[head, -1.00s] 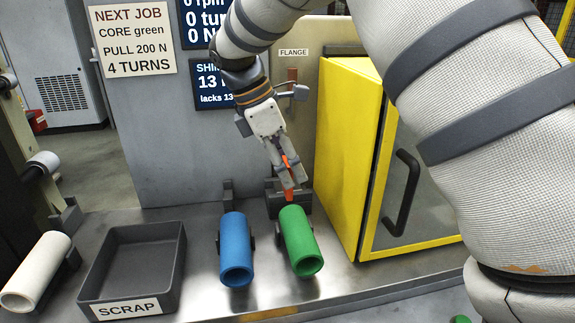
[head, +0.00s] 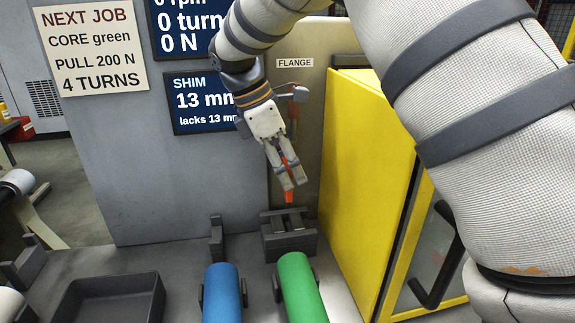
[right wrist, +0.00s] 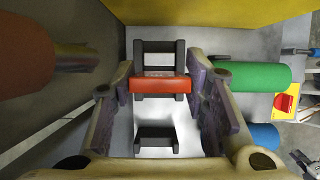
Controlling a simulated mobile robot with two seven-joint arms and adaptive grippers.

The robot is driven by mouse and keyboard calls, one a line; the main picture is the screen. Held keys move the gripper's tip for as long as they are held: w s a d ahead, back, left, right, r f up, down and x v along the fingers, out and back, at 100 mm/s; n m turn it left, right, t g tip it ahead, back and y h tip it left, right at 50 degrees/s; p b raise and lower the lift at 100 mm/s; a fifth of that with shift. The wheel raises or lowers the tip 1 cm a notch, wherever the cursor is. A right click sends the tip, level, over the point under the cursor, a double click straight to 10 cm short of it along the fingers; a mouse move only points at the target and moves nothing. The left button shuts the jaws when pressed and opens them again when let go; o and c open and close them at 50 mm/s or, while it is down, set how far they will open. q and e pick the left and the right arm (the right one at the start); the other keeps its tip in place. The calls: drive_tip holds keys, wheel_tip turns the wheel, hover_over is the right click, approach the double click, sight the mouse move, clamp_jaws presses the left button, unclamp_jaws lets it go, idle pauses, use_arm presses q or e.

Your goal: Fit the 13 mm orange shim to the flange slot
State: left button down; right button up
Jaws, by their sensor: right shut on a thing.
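My right gripper (head: 288,184) is shut on the orange shim (head: 289,196), whose lower end sticks out below the fingertips. In the right wrist view the orange shim (right wrist: 160,85) lies crosswise between the fingers. In the head view it is just above a dark slotted rack (head: 289,238) on the bench. The FLANGE label (head: 295,62) is on the wall panel above the gripper, with a reddish part partly hidden behind the arm below it. I cannot make out the slot itself. My left gripper is not in view.
A blue cylinder (head: 222,296) and a green cylinder (head: 300,290) lie on cradles in front of the rack. A yellow door (head: 365,180) stands close on the right. A dark scrap tray (head: 110,300) is at the left. The screen (head: 203,100) reads 13 mm.

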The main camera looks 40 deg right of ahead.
drive_tip(key=shift+f, duration=2.85)
drive_tip(key=shift+f, duration=1.75)
drive_tip(key=o, duration=1.2)
drive_tip(key=v, duration=0.7)
drive_tip(key=shift+r, duration=0.15)
